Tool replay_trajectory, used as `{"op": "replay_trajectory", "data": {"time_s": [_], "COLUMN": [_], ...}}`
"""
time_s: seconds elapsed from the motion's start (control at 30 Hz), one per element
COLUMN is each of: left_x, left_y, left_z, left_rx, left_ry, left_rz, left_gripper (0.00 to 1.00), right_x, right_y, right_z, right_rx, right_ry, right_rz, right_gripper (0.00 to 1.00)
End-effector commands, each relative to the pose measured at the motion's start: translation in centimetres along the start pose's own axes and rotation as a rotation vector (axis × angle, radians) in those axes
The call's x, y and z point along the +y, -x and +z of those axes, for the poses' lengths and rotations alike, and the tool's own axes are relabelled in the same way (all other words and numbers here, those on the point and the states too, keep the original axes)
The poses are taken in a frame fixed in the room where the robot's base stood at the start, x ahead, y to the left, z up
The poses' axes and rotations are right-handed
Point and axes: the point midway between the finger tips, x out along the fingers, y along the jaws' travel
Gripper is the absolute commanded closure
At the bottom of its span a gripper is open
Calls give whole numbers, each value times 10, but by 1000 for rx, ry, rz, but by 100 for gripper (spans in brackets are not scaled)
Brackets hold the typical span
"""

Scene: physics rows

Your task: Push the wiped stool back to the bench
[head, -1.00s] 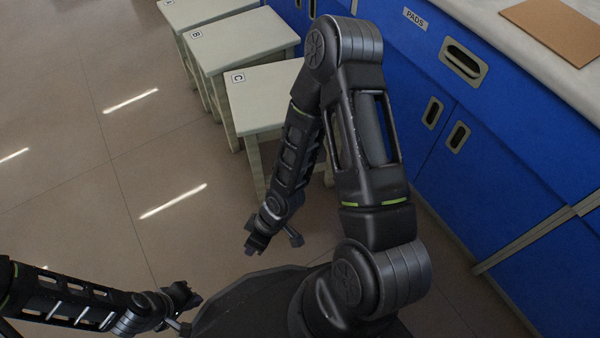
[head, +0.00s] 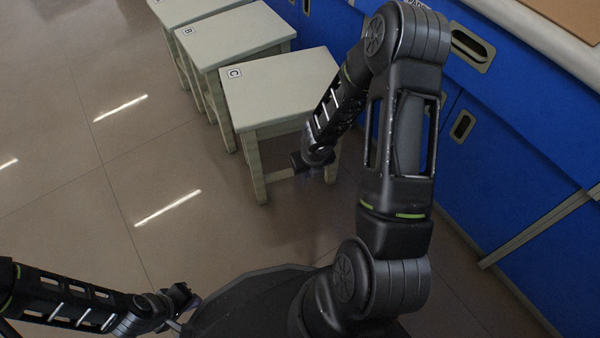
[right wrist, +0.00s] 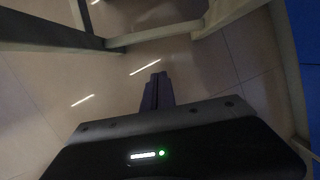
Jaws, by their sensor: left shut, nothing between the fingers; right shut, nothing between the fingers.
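Three pale stools stand in a row along the blue bench (head: 520,150). Stool C (head: 282,85) is nearest, with stool B (head: 235,35) and stool A (head: 190,8) behind it. No mark shows which stool was wiped. My right gripper (head: 298,161) is shut and empty, low by the near side of stool C, below its seat and between its near legs in the picture. Contact cannot be told. In the right wrist view the shut fingers (right wrist: 157,90) point towards the floor, with stool legs and rails (right wrist: 165,32) around. My left gripper (head: 188,300) is shut and empty at lower left, away from the stools.
The bench has a pale top (head: 540,35) with a brown board (head: 570,15) on it. Its blue front has recessed handles (head: 462,125). The tiled floor (head: 70,190) left of the stools is clear. My dark base fills the bottom middle.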

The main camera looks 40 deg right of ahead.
Motion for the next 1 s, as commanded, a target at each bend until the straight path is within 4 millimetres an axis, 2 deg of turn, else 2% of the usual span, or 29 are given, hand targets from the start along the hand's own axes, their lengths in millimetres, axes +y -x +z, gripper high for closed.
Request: {"op": "replay_trajectory", "data": {"time_s": [0.27, 0.47, 0.67, 0.97, 1.0], "left_x": [0, -3, -9, -20, -14], "left_y": [0, -9, -26, -54, -39], "left_z": [0, 0, -2, -5, -6], "left_rx": [0, 2, 7, 9, 8], "left_ry": [0, 0, 3, 5, 5], "left_rz": [0, 0, 2, 9, 8], "left_gripper": [100, 100, 100, 100, 100], "right_x": [1, 1, 2, 1, 1], "right_y": [-1, -14, -47, -110, -100], "right_z": [-1, -2, -3, -4, 8], "right_rx": [2, 3, 4, 4, 1], "right_ry": [-3, -4, -5, -7, -8], "right_rz": [2, 2, 3, 3, 2], "right_gripper": [100, 100, 100, 100, 100]}}
